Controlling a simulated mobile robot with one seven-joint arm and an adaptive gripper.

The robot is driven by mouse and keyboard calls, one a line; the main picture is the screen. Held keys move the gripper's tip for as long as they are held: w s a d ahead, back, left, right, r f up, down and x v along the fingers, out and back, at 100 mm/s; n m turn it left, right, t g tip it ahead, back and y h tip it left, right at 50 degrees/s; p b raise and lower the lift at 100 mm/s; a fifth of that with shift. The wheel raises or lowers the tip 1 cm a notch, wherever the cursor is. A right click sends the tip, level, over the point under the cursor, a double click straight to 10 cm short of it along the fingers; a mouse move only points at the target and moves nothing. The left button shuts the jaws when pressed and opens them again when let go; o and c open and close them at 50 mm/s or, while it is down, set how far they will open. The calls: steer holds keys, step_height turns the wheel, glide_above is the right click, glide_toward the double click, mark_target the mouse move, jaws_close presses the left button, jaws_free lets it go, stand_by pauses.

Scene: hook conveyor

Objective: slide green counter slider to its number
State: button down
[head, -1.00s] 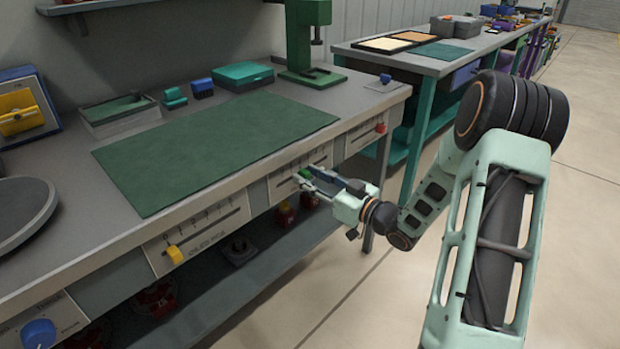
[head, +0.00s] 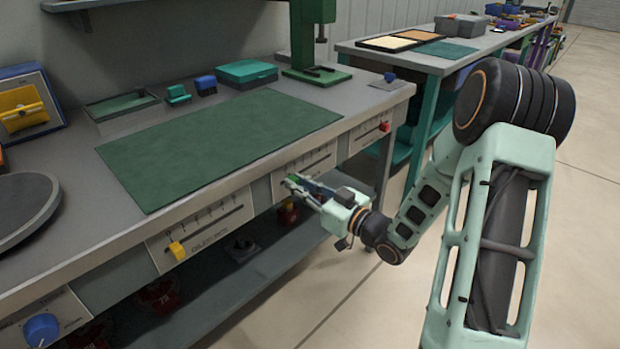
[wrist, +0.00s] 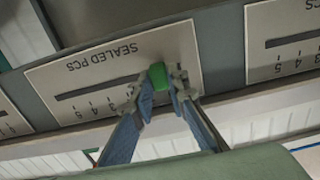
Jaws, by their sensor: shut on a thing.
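The green counter slider (wrist: 158,75) stands on the slot of a pale panel (wrist: 70,78) lettered "SEALED PCS", which appears upside down in the wrist view. My gripper (wrist: 157,90) is shut on the slider, with one finger on each side. In the head view the green slider (head: 291,180) is small and partly covered by my gripper (head: 297,184), near the left end of that panel (head: 318,158). Several scale numbers show beside the slot. The fingers hide those nearest the slider.
A yellow slider (head: 177,250) is on the panel to the left, and a red slider (head: 384,126) on the panel to the right. A blue knob (head: 41,330) is at lower left. The bench's green mat (head: 220,145) is bare. The floor at right is open.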

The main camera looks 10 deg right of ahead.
steer(key=shift+s+a+f, duration=0.1)
steer(key=shift+s+a, duration=0.25)
steer(key=shift+a, duration=0.2)
steer(key=c, duration=1.9)
jaws_free()
steer(key=shift+s, duration=0.1)
steer(key=v, duration=1.2)
